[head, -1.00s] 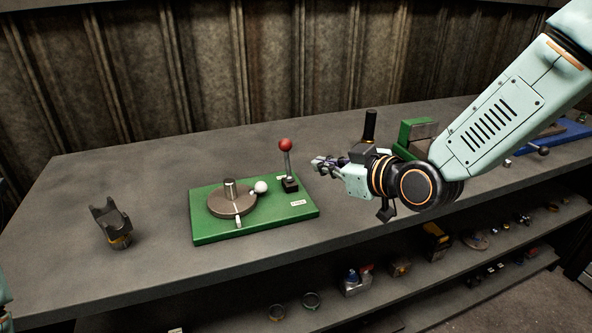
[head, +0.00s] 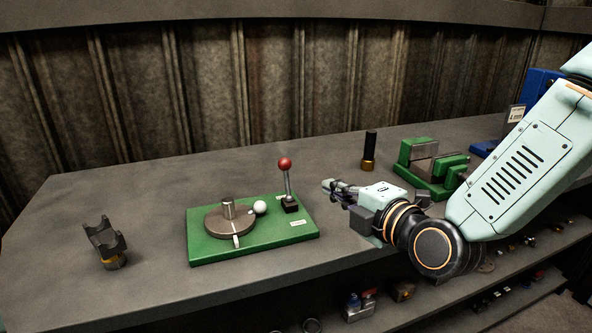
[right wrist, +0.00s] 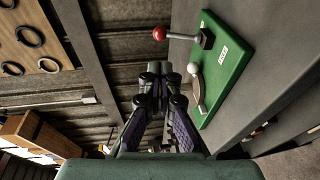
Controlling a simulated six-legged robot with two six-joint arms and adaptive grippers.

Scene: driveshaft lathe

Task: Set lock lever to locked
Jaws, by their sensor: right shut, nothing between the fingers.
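The lock lever (head: 287,181) is a metal rod with a red ball on top, standing nearly upright from a black block at the right of a green base plate (head: 205,252). A brown round disc (head: 213,222) with a metal post and a white ball (head: 260,207) sits on the same plate. My right gripper (head: 327,184) is shut and empty, to the right of the lever and apart from it. In the right wrist view the gripper (right wrist: 156,70) is in front, with the red ball (right wrist: 160,34) beyond it. My left gripper is out of view.
A dark forked stand (head: 104,240) is at the left of the bench. A black cylinder with a brass foot (head: 369,152) and a green vise (head: 415,150) stand behind my right arm. Shelves with small parts are below.

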